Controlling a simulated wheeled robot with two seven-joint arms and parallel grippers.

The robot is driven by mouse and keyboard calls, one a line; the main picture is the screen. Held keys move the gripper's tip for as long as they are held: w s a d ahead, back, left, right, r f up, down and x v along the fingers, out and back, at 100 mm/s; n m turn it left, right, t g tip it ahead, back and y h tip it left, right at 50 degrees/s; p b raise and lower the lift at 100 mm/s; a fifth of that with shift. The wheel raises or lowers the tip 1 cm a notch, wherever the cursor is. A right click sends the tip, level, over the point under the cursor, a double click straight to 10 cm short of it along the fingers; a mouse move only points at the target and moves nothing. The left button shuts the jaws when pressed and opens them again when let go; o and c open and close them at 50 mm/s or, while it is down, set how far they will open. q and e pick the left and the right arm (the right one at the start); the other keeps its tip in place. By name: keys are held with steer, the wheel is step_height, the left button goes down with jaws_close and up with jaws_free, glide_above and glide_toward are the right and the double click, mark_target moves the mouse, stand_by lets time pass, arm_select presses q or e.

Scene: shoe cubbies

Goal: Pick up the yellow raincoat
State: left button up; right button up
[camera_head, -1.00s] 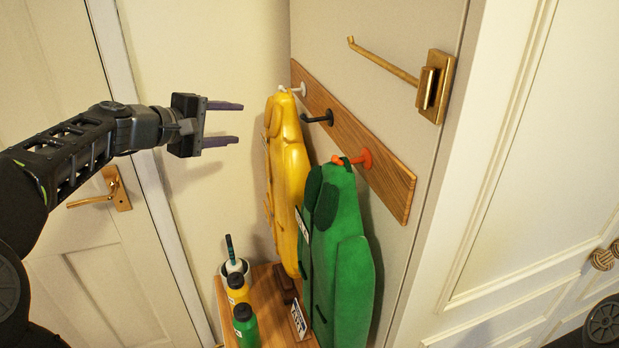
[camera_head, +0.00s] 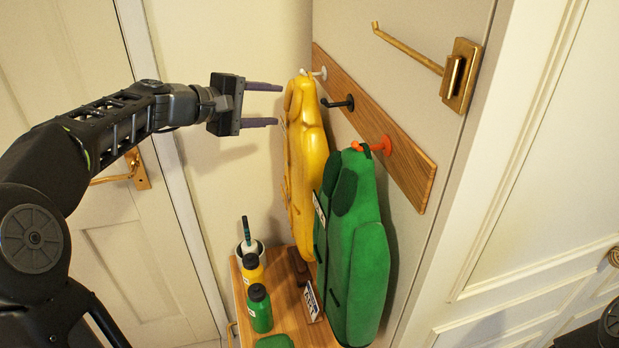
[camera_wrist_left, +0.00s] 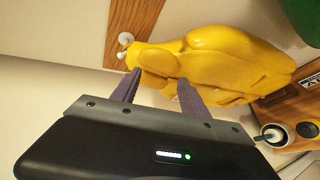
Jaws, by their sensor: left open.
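The yellow raincoat (camera_head: 306,160) hangs from a white hook (camera_head: 319,74) at the far end of a wooden rail. In the left wrist view the raincoat (camera_wrist_left: 225,58) lies just beyond my left fingers, its hook end near them. My left gripper (camera_head: 280,104) is open and empty, pointing right, with its fingertips close to the raincoat's upper part. In the left wrist view the fingers of my left gripper (camera_wrist_left: 157,87) are spread apart and overlap the raincoat's upper end; whether they touch it I cannot tell. My right gripper is not in view.
A green coat (camera_head: 357,250) hangs from an orange hook beside the raincoat. A black hook (camera_head: 338,103) between them is bare. A brass arm (camera_head: 410,50) juts from the wall above. Below, a wooden bench (camera_head: 290,320) holds a green bottle (camera_head: 259,309) and a yellow bottle (camera_head: 252,270).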

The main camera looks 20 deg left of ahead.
mark_target(295, 105)
arm_select(q)
steer(key=p+x, duration=0.2)
steer(key=x, duration=0.3)
steer(key=shift+d, duration=0.25)
steer(key=shift+s, duration=0.1)
steer(key=shift+c, duration=0.2)
jaws_close()
stand_by(0.5)
